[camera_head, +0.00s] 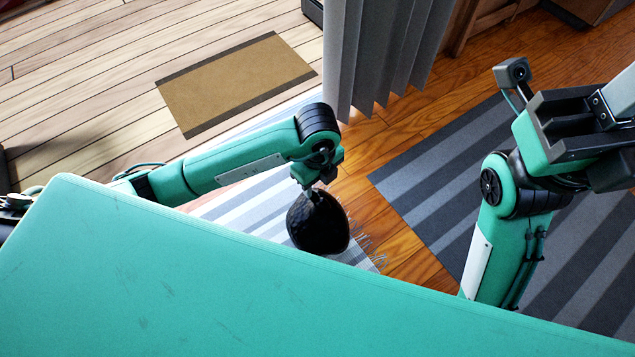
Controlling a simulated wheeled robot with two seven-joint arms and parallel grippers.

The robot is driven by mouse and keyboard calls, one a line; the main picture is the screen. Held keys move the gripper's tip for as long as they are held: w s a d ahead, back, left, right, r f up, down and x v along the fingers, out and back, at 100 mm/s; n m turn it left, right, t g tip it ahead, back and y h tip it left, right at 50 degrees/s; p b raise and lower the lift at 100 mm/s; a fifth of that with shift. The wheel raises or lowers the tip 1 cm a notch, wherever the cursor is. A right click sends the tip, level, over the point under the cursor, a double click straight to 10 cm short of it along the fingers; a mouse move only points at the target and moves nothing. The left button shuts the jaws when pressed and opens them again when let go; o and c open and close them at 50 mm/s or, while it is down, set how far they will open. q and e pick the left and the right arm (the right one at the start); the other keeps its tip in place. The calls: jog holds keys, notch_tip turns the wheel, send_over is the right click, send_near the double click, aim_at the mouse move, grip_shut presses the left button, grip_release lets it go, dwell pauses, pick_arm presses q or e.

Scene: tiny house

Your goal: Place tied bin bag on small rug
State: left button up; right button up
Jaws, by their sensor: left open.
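The tied bin bag (317,228) is black, with its knotted top up against my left gripper. My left gripper (318,184) is open, pointing down at the bag's neck. The bag shows over a small light rug (225,207) with white and grey stripes and a fringed end. Whether the bag's underside touches the rug is hard to tell, as my teal body hides part of the rug. My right gripper (598,128) is at the right edge, away from the bag and partly out of view; its jaws are unclear.
A brown mat with dark ends (237,84) lies on the pale planks. A grey curtain (385,50) hangs beyond my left gripper. A large dark striped rug (440,190) lies under my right arm. Bare wood floor (380,190) separates the two striped rugs.

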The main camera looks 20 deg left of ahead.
pick_arm(q)
jog(key=shift+r, duration=0.35)
